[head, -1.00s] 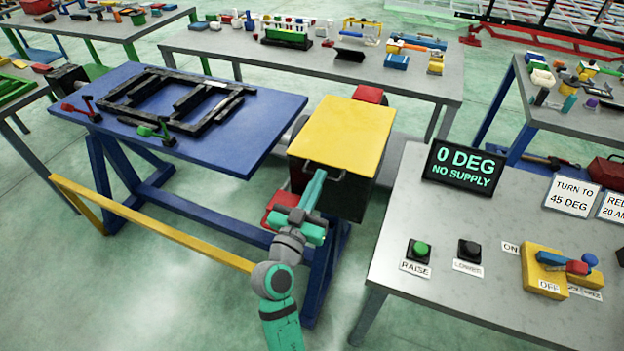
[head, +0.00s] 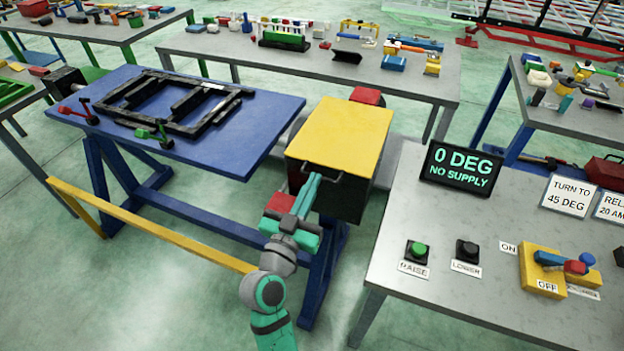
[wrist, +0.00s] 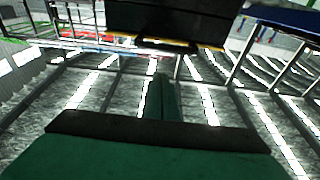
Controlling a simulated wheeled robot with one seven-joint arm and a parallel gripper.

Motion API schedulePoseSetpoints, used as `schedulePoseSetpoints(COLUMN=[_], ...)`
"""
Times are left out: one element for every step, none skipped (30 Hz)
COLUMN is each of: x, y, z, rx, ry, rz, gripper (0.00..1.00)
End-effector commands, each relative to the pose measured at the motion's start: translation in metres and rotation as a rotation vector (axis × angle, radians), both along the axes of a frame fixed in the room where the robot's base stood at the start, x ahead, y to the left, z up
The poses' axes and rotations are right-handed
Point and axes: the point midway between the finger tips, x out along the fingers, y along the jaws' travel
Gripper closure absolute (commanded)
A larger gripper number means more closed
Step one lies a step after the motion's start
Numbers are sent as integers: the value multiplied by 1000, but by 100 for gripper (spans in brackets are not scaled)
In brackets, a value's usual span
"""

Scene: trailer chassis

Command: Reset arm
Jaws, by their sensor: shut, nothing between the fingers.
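My gripper (head: 313,184) is in the middle of the head view, in front of the black cabinet with the yellow top (head: 338,135). Its teal fingers are together with nothing between them, and they point up toward the cabinet's front handle (head: 322,170). I cannot tell from the head view whether they touch it. In the wrist view the shut fingers (wrist: 163,98) stand over the floor, and the dark cabinet (wrist: 170,18) with its handle (wrist: 166,44) shows beyond them, apart from the fingertips.
A blue table (head: 240,135) with a black frame (head: 180,100) stands at left. A yellow rail (head: 150,225) runs below it. The grey control table (head: 430,315) at right holds a RAISE button (head: 417,250), a LOWER button (head: 467,249), a yellow switch box (head: 540,265) and a "0 DEG NO SUPPLY" display (head: 462,168).

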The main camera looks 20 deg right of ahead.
Motion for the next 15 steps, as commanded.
schedulePoseSetpoints(x=[-6, -9, -13, -17, -20, -24, -28, -31, -34, -37, -39, -41, -43, -45, -46], y=[6, 9, 14, 17, 21, 26, 29, 32, 35, 37, 39, 41, 43, 44, 45], z=[-6, -8, -11, -13, -16, -19, -21, -23, -26, -28, -29, -31, -32, -33, -34], rx=[0, -2, 0, -2, -1, -2, -2, -2, -1, -1, -2, -1, -1, -1, -1], ry=[4, 4, 3, 3, 2, 2, 1, 1, 1, 1, 0, -2, -2, -2, -2], rz=[3, 3, 6, 7, 9, 11, 12, 11, 12, 12, 13, 12, 12, 12, 12], gripper=[100, 100, 100, 100, 100, 100, 100, 100, 100, 100, 100, 100, 100, 100, 100])
